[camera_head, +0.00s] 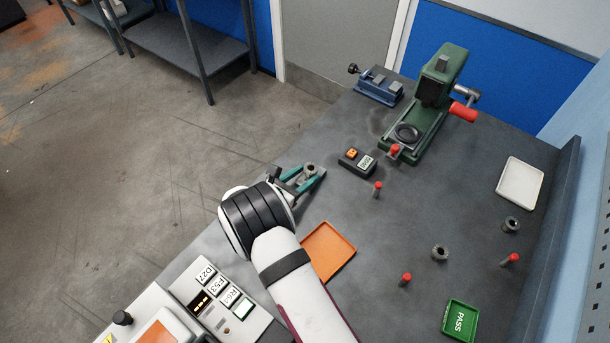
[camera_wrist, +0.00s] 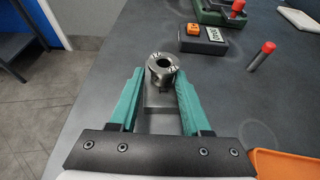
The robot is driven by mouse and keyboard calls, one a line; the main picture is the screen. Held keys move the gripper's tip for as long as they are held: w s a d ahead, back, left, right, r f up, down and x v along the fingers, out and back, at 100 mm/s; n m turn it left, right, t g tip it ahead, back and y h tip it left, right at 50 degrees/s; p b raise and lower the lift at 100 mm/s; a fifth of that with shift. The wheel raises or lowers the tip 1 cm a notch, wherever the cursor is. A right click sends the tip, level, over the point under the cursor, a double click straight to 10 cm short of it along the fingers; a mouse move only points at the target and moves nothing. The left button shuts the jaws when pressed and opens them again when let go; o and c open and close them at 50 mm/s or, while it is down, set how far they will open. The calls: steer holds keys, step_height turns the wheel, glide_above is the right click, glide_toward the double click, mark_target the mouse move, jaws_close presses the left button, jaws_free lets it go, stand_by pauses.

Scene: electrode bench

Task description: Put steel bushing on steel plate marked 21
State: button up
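A grey steel bushing (camera_wrist: 162,70) with a dark bore stands upright at the far end of my gripper, between the teal fingertips; it also shows in the head view (camera_head: 310,169). My gripper (camera_wrist: 159,80) is open, a finger on each side of the bushing; I cannot tell whether the right finger touches it. A grey flat piece (camera_wrist: 161,112) lies behind the bushing between the fingers; I cannot tell whether it is a plate. Two more bushings stand on the bench, one in the middle right (camera_head: 440,253) and one farther right (camera_head: 512,225). No plate marked 21 can be made out.
A green press (camera_head: 437,90) and a blue vise (camera_head: 377,87) stand at the back. A small display box (camera_head: 357,160) and several red-topped pins (camera_head: 377,189) stand ahead. An orange tray (camera_head: 328,253), white tray (camera_head: 520,184) and green PASS tray (camera_head: 460,318) lie apart. The bench's middle has free room.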

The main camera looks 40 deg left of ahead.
steer(key=shift+s+d+f, duration=0.1)
steer(key=shift+d+f, duration=0.35)
steer(key=shift+r, duration=0.35)
steer(key=v, duration=0.8)
steer(key=r+v, duration=0.1)
steer(key=v, duration=0.3)
steer(key=shift+a, duration=0.2)
steer(key=w+d+r+m+g+h, duration=0.2)
steer(key=w+d+r+m+h, duration=0.3)
steer(key=d, duration=0.4)
steer(key=w+d+r+m+g+h, duration=0.2)
steer(key=w+d+r+m+g, duration=0.15)
steer(key=d+m, duration=0.55)
steer(key=s+d+r+m+g+h, duration=0.1)
steer(key=s+d+r+m+g, duration=0.15)
steer(key=d, duration=0.35)
steer(key=s+d+r+m+g, duration=0.1)
steer(key=d+m, duration=0.3)
steer(key=d, duration=0.2)
steer(key=s+d+r+m+g+y, duration=0.2)
steer(key=s+d+m+g, duration=0.25)
steer(key=d+m, duration=0.25)
steer(key=s+r+m+y, duration=0.1)
steer(key=s+m+y, duration=0.6)
steer(key=s+m, duration=0.5)
steer(key=shift+a+r+m+y, duration=0.3)
steer(key=shift+r+m, duration=0.1)
steer(key=shift+m, duration=0.65)
